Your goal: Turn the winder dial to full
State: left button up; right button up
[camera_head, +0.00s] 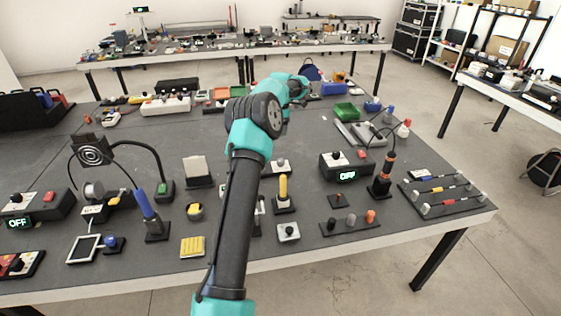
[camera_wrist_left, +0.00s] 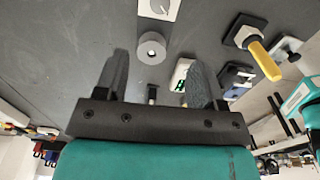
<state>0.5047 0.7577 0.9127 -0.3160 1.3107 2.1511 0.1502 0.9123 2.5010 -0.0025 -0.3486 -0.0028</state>
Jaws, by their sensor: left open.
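My left gripper (camera_wrist_left: 158,70) is open in the left wrist view, its two dark fingers apart with nothing held between them. The right gripper is not in view.
A yellow-handled lever (camera_wrist_left: 262,60) stands right of the fingers and also shows in the head view (camera_head: 283,189). A white device with a green display (camera_wrist_left: 181,74) is close to the right finger. A box reading OFF (camera_head: 347,165) and a blue-handled stand (camera_head: 146,205) flank my arm.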

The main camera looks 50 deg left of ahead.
aim_at(281, 160)
pick_arm(q)
notch_tip(281, 160, down, 17)
jog(key=shift+f, duration=0.2)
dwell(0.7)
jog(key=c, duration=0.9)
